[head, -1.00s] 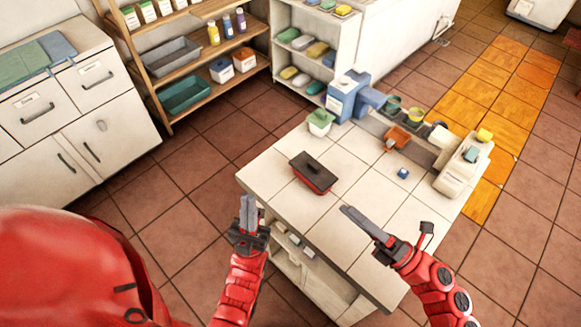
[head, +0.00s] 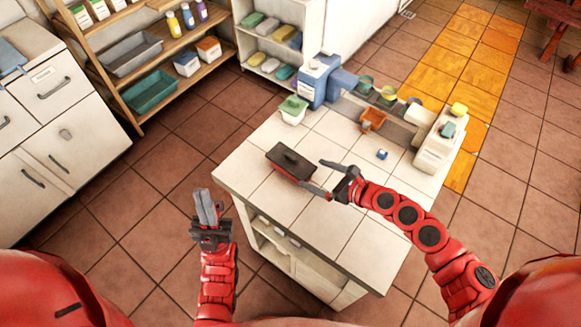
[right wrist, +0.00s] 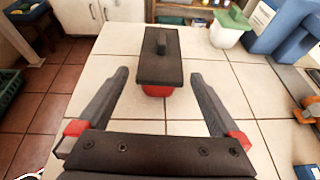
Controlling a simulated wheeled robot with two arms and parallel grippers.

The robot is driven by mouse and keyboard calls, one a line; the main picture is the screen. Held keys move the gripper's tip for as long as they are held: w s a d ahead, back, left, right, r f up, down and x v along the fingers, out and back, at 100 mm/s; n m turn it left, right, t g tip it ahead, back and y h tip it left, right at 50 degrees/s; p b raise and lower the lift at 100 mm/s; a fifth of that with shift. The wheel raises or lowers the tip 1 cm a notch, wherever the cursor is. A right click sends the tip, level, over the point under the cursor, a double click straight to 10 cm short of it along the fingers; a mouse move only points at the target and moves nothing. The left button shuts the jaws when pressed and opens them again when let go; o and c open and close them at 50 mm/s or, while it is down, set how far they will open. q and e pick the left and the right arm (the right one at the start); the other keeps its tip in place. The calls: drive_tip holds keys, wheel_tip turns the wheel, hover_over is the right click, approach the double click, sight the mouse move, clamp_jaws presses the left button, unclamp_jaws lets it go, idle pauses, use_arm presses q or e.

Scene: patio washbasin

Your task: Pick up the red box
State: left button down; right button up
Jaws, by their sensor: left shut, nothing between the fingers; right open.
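The red box (head: 306,178) with a dark lid and a raised handle sits on the white tiled counter (head: 335,225). In the right wrist view the red box (right wrist: 158,90) stands just ahead of the fingertips, roughly centred between them. My right gripper (head: 322,178) is open at the near right side of the box; in the right wrist view its two fingers (right wrist: 160,78) are spread wide with nothing between them. My left gripper (head: 206,195) is shut and empty, off the counter's left edge, over the floor.
A white tub with a green lid (head: 292,110) stands behind the box. The counter's near part is clear.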

sight(299, 167)
drive_tip(key=x, duration=0.4)
drive_tip(key=shift+w+a, duration=0.15)
drive_tip(key=shift+a, duration=0.2)
drive_tip(key=shift+w+a+f, duration=0.25)
drive_tip(key=shift+f, duration=0.1)
drive_tip(key=shift+w+a+p, duration=0.35)
drive_tip(key=shift+a+p, duration=0.05)
drive_tip(key=shift+p, duration=0.05)
drive_tip(key=x, duration=0.1)
drive_tip(key=p+x, duration=0.1)
drive_tip(key=x, duration=0.1)
drive_tip(key=shift+w+d+f, duration=0.1)
drive_tip(key=shift+f, duration=0.25)
drive_tip(key=shift+w+a+f, duration=0.25)
drive_tip(key=shift+a+f, duration=0.05)
drive_tip(key=shift+a, duration=0.05)
drive_tip(key=c, duration=1.2)
drive_tip(key=shift+r, duration=0.1)
